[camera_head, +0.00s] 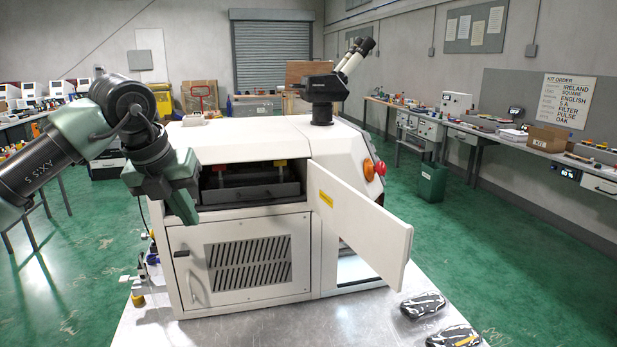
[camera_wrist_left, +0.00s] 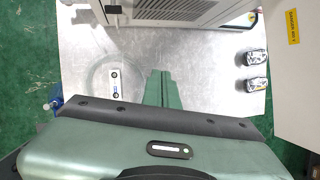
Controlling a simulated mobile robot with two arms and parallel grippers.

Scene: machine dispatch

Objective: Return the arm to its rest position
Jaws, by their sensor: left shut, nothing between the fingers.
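My left arm comes in from the left in the head view, raised in front of the white machine (camera_head: 190,235). Its left gripper (camera_head: 183,208) points down before the left part of the machine's open compartment (camera_head: 250,190). In the left wrist view the two green fingers (camera_wrist_left: 161,88) are together, with nothing between them, above the metal table (camera_wrist_left: 200,60). My right gripper is not in view.
The machine's white door (camera_head: 360,220) stands open to the right; it also shows in the wrist view (camera_wrist_left: 297,75). Two black-and-white patterned objects (camera_head: 424,304) (camera_head: 455,337) lie at the table's right. A microscope (camera_head: 325,85) tops the machine. Green floor surrounds it.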

